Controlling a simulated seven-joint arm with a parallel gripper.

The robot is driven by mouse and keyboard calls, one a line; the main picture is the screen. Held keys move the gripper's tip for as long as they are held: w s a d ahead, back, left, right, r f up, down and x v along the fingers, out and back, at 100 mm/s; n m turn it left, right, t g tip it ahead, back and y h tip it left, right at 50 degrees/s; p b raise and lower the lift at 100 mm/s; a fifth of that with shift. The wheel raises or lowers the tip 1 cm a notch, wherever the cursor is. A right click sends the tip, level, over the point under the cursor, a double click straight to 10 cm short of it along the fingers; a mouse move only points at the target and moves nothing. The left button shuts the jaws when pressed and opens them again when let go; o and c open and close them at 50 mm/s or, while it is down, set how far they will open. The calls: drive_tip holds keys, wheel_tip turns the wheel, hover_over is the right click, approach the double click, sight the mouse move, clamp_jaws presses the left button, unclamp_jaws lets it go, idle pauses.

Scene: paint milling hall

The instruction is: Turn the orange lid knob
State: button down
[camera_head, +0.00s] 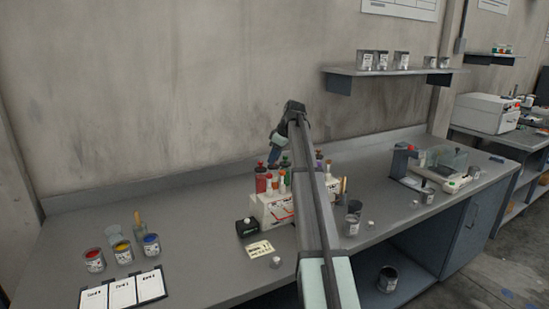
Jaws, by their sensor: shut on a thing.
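Small orange caps (282,173) show on the front row of a white rack (268,211) that holds several bottles. I cannot tell which of them is the lid knob. My gripper (273,161) points down at the left half of the rack, at the height of the bottle tops. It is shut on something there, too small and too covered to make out. A red bottle (260,184) with a dark cap stands just left of it, and a green bottle (285,160) just right. My arm hides part of the rack's right side.
Open paint cans, including a blue one (151,244), stand at the left. Grey cups (352,226) stand right of my arm. A wall shelf (395,71) hangs behind.

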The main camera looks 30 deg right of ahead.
drive_tip(key=c, duration=1)
unclamp_jaws()
drive_tip(key=shift+o, duration=0.2)
drive_tip(key=v, duration=1.3)
drive_tip(key=shift+s+d+r, duration=0.15)
drive_tip(key=shift+r, duration=0.2)
